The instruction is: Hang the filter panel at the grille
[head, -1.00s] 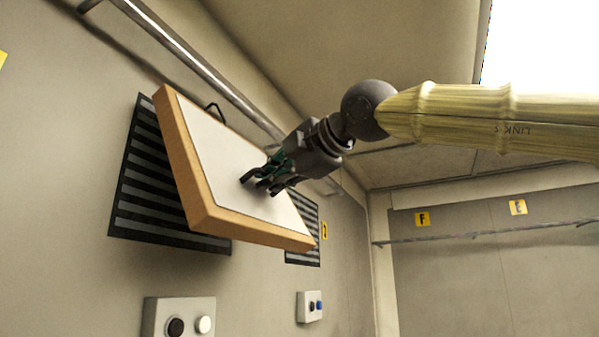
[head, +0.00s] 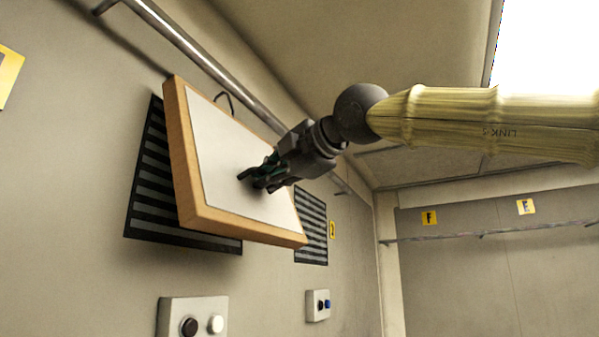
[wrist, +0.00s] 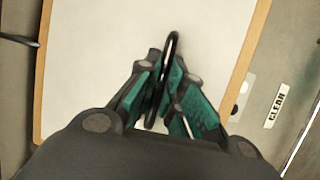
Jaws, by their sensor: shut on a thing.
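The filter panel (head: 235,160) is a white sheet in a light wooden frame, held up and tilted in the head view. It partly covers a dark slatted grille (head: 150,205) on the left wall. My gripper (head: 262,180) is shut on the panel's black handle on the white face. The wrist view shows my fingers (wrist: 163,100) on either side of that dark handle loop (wrist: 172,50), with the white face (wrist: 100,60) behind. A black wire hook (head: 223,98) shows at the panel's top edge. The panel's back is hidden, so I cannot tell whether it touches the wall.
A metal rail (head: 205,65) runs along the wall above the panel. A second grille (head: 312,225) is to the right. Button boxes (head: 192,315) and (head: 318,305) sit below. Yellow F (head: 430,217) and E (head: 526,207) tags mark the far wall.

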